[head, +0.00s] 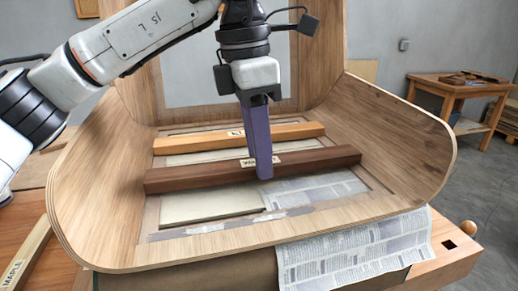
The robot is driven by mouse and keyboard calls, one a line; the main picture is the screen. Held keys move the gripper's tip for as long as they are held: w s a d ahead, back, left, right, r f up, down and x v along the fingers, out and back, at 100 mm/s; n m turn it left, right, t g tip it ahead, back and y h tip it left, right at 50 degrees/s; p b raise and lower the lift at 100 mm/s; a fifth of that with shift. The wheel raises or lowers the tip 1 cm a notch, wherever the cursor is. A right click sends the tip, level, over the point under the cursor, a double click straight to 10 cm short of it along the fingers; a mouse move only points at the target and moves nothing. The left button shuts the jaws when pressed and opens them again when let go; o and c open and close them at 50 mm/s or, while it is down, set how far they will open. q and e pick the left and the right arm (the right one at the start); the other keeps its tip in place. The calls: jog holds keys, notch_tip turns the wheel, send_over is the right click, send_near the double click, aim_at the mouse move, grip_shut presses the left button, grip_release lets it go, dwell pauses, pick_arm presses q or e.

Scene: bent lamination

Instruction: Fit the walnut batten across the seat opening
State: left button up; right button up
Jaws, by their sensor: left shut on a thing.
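The walnut batten (205,177) is a dark brown square bar with a small pale label at its middle. It spans the rectangular seat opening (152,222) of the bent wood shell from left to right, its left end a little nearer me. My left gripper (263,170) comes down from above with long purple fingers and is shut on the batten near its middle, just right of the label. The fingers hide part of it. I cannot tell whether its underside touches the seat. My right gripper is not in view.
A lighter orange-brown batten (285,132) crosses the opening farther back. The shell (400,130) curves up on both sides. A board marked MAPLE (27,255) lies at lower left. A side table (458,88) stands at back right.

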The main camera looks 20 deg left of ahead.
pick_arm(q)
jog(key=shift+f, duration=0.35)
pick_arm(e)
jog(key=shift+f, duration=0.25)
pick_arm(q)
jog(key=o, duration=1.3)
jog(key=shift+c, duration=0.2)
notch_tip(320, 180, up, 4)
jog(key=p, duration=0.3)
notch_tip(320, 180, up, 2)
jog(key=shift+r+p, duration=0.15)
jog(key=shift+p, duration=1.1)
notch_tip(320, 180, up, 10)
jog(key=p, duration=0.5)
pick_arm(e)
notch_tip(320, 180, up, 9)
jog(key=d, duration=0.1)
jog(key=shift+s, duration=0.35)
